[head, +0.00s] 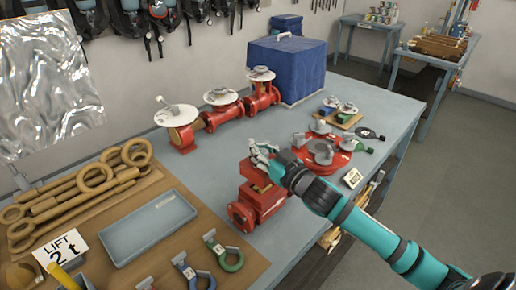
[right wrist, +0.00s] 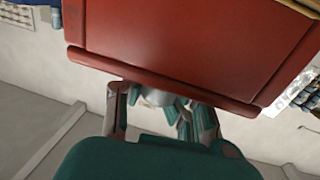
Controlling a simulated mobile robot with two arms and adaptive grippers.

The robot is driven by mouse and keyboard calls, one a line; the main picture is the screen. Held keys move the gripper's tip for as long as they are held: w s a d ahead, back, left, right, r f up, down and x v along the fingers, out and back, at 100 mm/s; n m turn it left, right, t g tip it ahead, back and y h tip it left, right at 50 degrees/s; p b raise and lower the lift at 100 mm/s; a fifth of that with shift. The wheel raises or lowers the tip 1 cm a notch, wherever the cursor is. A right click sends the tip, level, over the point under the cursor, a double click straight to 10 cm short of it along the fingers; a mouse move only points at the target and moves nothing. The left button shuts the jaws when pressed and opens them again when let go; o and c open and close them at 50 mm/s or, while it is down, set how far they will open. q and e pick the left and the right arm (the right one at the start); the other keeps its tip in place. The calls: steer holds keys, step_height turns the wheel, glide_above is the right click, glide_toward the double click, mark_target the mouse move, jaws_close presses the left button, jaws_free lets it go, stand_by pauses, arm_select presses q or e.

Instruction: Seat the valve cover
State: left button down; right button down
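The red valve body (head: 262,204) stands on the table, its round flange facing the front left. A red block-shaped upper part (head: 252,172) sits at its top, with a tan patch between; I cannot tell whether this part is the separate cover or whether it touches the body. My right gripper (head: 262,152) is at the top of this part. In the right wrist view a large red face with a lip (right wrist: 190,45) fills the top, close to the gripper (right wrist: 165,110). A grey rounded piece shows between the fingers; their grip is partly hidden. My left gripper is out of view.
A red round flange with grey knobs (head: 322,153) lies right of the valve, near my right forearm. Red valves with white discs (head: 222,97) and a blue box (head: 287,68) stand behind. A blue-grey tray (head: 150,227) and shackles (head: 222,250) lie left.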

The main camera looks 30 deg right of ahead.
steer(key=shift+r+p, duration=0.1)
steer(key=shift+p, duration=0.5)
stand_by(1.1)
steer(key=shift+f+b, duration=1.55)
steer(key=shift+f, duration=0.8)
steer(key=c, duration=1.3)
jaws_free()
steer(key=shift+o, duration=0.2)
steer(key=shift+f, duration=0.1)
steer(key=v, duration=1.2)
steer(key=shift+s, duration=0.15)
